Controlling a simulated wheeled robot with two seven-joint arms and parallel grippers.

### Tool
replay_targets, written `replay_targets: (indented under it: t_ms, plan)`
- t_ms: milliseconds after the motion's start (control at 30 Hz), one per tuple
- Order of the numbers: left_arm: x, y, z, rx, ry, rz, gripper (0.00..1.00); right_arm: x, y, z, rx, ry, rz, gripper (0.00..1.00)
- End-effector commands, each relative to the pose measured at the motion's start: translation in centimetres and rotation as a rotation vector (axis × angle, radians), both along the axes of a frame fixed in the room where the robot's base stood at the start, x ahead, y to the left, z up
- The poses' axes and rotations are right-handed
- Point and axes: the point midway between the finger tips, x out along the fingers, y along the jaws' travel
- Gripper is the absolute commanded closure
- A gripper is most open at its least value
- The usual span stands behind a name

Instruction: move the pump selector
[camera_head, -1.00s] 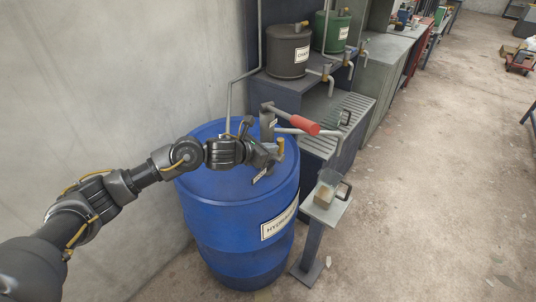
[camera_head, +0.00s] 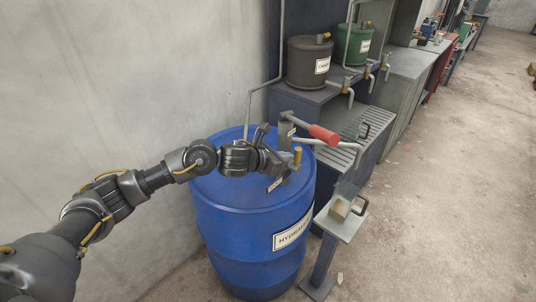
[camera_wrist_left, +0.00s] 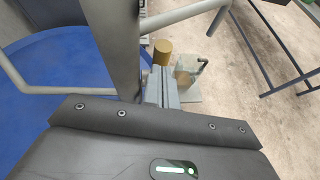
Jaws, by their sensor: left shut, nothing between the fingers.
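The pump stands on top of the blue drum (camera_head: 250,230), with a red-gripped handle (camera_head: 324,135) pointing right. A small brass-coloured knob (camera_head: 297,155), which looks like the selector, sits at the pump's lower right; it also shows in the left wrist view (camera_wrist_left: 162,50). My left gripper (camera_head: 287,165) is shut and empty, right beside the pump body and just left of the knob. In the left wrist view its closed fingers (camera_wrist_left: 161,88) point towards the knob; I cannot tell whether they touch it. My right gripper is not in view.
A small stand (camera_head: 338,222) with a clear jug (camera_head: 343,200) is right of the drum. A dark cabinet (camera_head: 375,130) with grey and green canisters (camera_head: 309,62) stands behind. A bare wall is at left; the floor at right is open.

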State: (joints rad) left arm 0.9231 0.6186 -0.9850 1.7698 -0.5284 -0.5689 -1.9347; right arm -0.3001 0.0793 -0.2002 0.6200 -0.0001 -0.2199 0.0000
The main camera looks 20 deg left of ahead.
Motion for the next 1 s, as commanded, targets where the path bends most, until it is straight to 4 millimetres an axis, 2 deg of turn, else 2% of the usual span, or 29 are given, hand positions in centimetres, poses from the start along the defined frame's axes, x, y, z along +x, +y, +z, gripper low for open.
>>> replay_targets:
  t_ms: [100, 300, 500, 700, 1000]
  plan:
    - [-1.4, 1.3, -0.5, 0.005, 0.002, -0.008, 1.00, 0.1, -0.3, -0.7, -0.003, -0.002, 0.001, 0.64]
    - [-3.9, 3.1, 3.1, 0.007, -0.002, -0.013, 1.00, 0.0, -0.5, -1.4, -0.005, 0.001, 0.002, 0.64]
    - [-5.8, 4.6, 5.5, 0.008, 0.001, -0.012, 1.00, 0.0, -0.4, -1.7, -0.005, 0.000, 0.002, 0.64]
    - [-6.7, 5.2, 6.5, 0.006, 0.005, -0.012, 1.00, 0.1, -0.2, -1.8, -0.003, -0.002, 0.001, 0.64]
    - [-6.8, 5.3, 6.7, 0.007, 0.006, -0.012, 1.00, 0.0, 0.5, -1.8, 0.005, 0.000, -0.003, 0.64]
